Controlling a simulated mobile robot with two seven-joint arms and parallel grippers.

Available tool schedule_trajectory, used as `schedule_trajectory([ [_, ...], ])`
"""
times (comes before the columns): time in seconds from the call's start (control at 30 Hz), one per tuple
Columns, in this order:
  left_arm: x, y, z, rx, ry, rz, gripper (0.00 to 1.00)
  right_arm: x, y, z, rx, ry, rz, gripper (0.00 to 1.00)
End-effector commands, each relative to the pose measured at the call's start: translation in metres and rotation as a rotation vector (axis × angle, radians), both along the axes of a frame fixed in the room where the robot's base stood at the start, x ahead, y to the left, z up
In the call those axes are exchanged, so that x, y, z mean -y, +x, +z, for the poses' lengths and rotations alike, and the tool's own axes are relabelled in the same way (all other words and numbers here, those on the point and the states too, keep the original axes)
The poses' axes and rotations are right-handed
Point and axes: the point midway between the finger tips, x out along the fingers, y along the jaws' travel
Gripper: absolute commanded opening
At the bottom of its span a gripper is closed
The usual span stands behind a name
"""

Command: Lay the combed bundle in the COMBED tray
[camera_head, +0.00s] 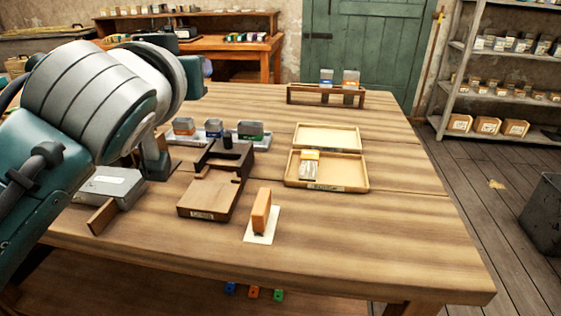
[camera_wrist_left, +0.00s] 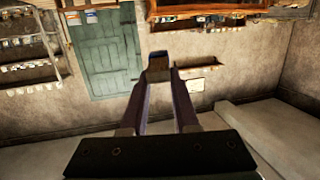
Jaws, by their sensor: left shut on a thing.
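A bundle of pale bristles with a yellow-orange top (camera_head: 309,163) lies inside the front part of a shallow light-wood tray (camera_head: 345,185), towards its left. The tray has a label on its front edge, too small to read surely. My left gripper (camera_wrist_left: 158,80) shows in the left wrist view, its long fingers shut on a small dark block (camera_wrist_left: 158,64) at the tips. What this block is cannot be told. In the head view my left arm fills the left side and the fingertips are not clear. My right gripper is not in view.
A dark wooden fixture (camera_head: 208,192) stands left of the tray. An orange block (camera_head: 261,212) stands upright on a white card. Several coloured-top pieces (camera_head: 250,130) sit behind the fixture. A rack (camera_head: 298,95) stands at the back. The table's right side is clear.

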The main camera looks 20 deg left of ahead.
Motion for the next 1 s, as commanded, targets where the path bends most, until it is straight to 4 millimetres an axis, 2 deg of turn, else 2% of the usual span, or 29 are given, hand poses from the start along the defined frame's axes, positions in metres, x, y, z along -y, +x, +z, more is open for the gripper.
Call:
schedule_trajectory([
  [0.23, 0.000, 0.000, 0.001, 0.000, 0.001, -0.001, 0.00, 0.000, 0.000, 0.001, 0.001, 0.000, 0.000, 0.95],
  [0.37, 0.000, 0.000, -0.013, -0.003, 0.002, 0.000, 0.00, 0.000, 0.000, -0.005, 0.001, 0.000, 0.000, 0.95],
  [0.7, 0.000, 0.000, -0.114, -0.005, 0.002, -0.002, 0.00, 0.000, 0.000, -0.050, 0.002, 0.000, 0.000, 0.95],
  [0.8, 0.000, 0.000, -0.137, -0.004, 0.003, -0.003, 0.00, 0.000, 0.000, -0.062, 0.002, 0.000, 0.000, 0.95],
  [0.9, 0.000, 0.000, -0.152, -0.003, 0.002, -0.003, 0.00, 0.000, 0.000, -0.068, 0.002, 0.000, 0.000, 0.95],
  [1.0, 0.000, 0.000, -0.157, -0.001, 0.002, -0.001, 0.00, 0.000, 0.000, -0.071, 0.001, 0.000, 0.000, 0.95],
])
